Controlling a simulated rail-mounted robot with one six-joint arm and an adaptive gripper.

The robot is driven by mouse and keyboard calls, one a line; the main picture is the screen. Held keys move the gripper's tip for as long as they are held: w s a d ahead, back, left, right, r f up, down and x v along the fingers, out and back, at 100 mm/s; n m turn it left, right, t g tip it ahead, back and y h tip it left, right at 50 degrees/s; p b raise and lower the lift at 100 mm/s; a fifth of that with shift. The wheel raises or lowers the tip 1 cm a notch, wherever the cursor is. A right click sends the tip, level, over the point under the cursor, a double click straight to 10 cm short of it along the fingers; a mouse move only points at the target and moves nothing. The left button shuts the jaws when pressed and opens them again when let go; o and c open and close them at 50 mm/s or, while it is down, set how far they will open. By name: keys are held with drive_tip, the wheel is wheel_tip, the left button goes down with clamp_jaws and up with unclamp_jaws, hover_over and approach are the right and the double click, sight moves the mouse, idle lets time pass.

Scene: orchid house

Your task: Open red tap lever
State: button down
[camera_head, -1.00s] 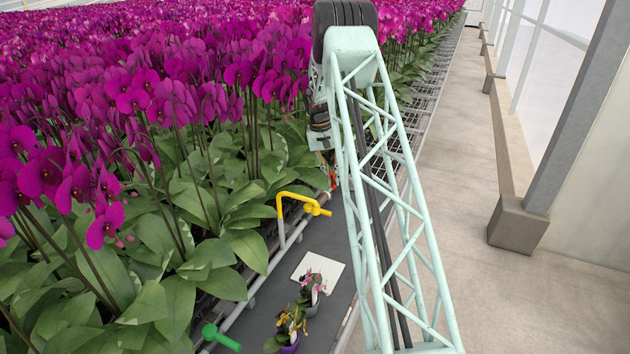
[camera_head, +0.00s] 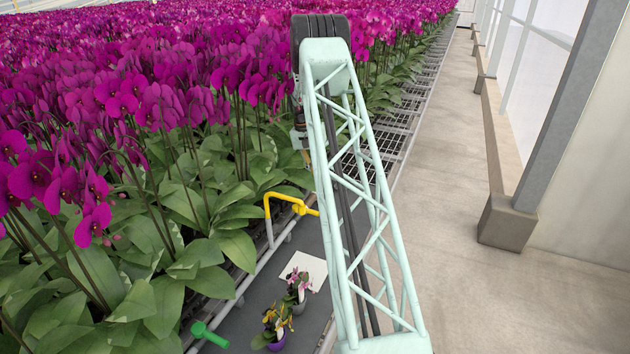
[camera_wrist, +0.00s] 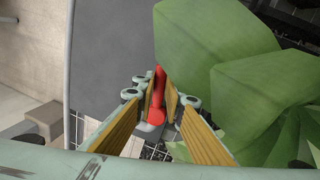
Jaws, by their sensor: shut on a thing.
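The red tap lever (camera_wrist: 158,84) shows in the wrist view, upright in the picture between the two yellow-padded fingers of my gripper (camera_wrist: 159,100). The fingers are shut on it, and its rounded red end (camera_wrist: 156,117) shows between them.
Large orchid leaves (camera_wrist: 225,50) lie close to the right of my gripper. In the head view, a yellow tap (camera_head: 285,198) and a green lever (camera_head: 209,334) stand along the bench edge. Two small potted orchids (camera_head: 277,340) (camera_head: 299,305) and a white square (camera_head: 304,270) are on the dark surface.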

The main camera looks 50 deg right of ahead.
drive_tip(key=c, duration=2.7)
unclamp_jaws()
drive_tip(key=shift+r, duration=0.1)
drive_tip(key=shift+w+a+r, duration=0.15)
drive_tip(key=shift+w+r, duration=0.2)
drive_tip(key=shift+r, duration=1.6)
drive_tip(key=shift+w+a+r, duration=0.15)
drive_tip(key=shift+w+r, duration=0.25)
drive_tip(key=shift+r, duration=1.5)
drive_tip(key=shift+w+a+r, duration=0.15)
drive_tip(key=shift+w+r, duration=0.2)
drive_tip(key=shift+r, duration=1.6)
